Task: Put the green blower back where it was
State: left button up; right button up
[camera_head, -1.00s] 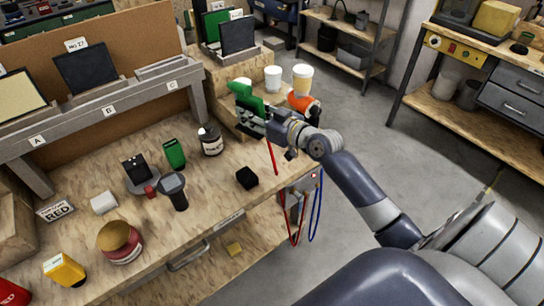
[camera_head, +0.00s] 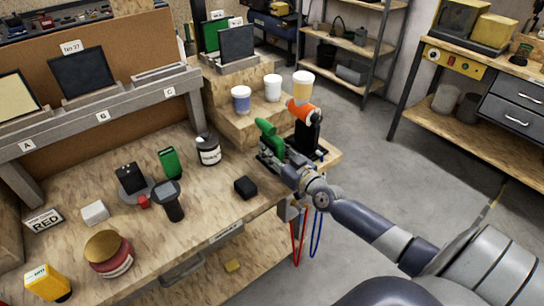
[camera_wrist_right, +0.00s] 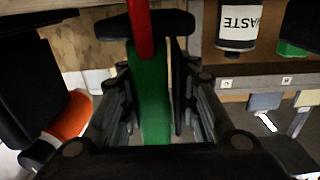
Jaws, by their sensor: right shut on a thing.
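The green blower (camera_head: 269,138) is held in my right gripper (camera_head: 277,155), low over the right end of the workbench (camera_head: 225,195). In the right wrist view the green body (camera_wrist_right: 154,95) sits between the fingers of my right gripper (camera_wrist_right: 150,28), and a red part (camera_wrist_right: 139,28) extends from it. Whether the blower touches the bench or a holder is hidden by the gripper. An orange and black tool (camera_head: 303,111) stands upright just right of the blower; its orange part also shows in the right wrist view (camera_wrist_right: 70,115). My left gripper is out of view.
Several cups, including a white one (camera_head: 272,87), stand on the wooden step behind. A waste jar (camera_head: 208,150), a black block (camera_head: 245,187) and a green box (camera_head: 169,162) are left of the gripper. Red and blue cables (camera_head: 317,232) hang off the bench's right end.

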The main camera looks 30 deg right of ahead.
jog(key=shift+w+f, duration=0.1)
jog(key=shift+f, duration=0.25)
jog(key=shift+f, duration=0.1)
jog(key=shift+o, duration=1.3)
jog(key=shift+f, duration=0.15)
jog(key=o, duration=0.4)
